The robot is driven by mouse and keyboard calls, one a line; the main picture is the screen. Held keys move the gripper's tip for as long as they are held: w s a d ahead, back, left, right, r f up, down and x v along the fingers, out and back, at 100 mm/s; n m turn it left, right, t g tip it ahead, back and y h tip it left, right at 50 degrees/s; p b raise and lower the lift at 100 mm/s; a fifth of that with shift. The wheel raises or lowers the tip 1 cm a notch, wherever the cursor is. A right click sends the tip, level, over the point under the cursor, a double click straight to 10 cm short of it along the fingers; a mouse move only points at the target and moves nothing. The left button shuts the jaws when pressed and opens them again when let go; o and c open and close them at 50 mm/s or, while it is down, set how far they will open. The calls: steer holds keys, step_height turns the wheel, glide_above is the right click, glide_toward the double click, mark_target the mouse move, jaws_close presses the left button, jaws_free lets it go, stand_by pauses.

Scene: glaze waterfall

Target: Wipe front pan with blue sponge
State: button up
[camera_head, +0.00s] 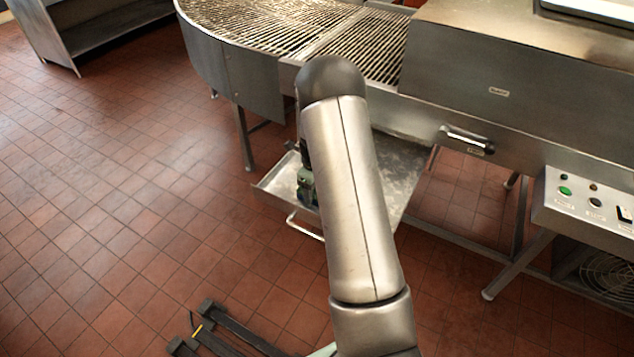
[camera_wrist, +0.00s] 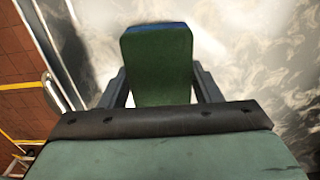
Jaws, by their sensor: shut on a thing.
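The front pan (camera_head: 392,165) is a shallow metal tray with a bar handle, pulled out below the wire conveyor. My arm hides its middle in the head view. Pale cloudy smears cover the pan floor (camera_wrist: 275,60) in the wrist view. My gripper (camera_wrist: 160,82) is shut on the sponge (camera_wrist: 158,65), which shows a dark green broad face and a blue far edge. The sponge is over the pan; I cannot tell whether it touches the floor. In the head view my gripper is at the pan's left part, mostly hidden behind my arm.
The curved wire conveyor (camera_head: 270,28) and the steel machine housing (camera_head: 510,70) stand above and behind the pan. A control panel (camera_head: 590,200) with buttons is at the right. The pan handle (camera_head: 303,226) sticks out in front. Red tiled floor (camera_head: 130,200) is open at the left.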

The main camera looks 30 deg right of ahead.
steer(key=shift+w+d, duration=0.45)
steer(key=shift+d, duration=0.2)
steer(key=shift+w+d, duration=0.4)
steer(key=shift+d, duration=0.25)
steer(key=shift+w+d+r, duration=0.15)
steer(key=shift+d+r, duration=0.05)
steer(key=shift+r, duration=0.05)
step_height(320, 180, up, 8)
steer(key=p, duration=0.3)
steer(key=shift+f+p, duration=0.2)
steer(key=shift+p, duration=0.2)
steer(key=shift+a, duration=0.1)
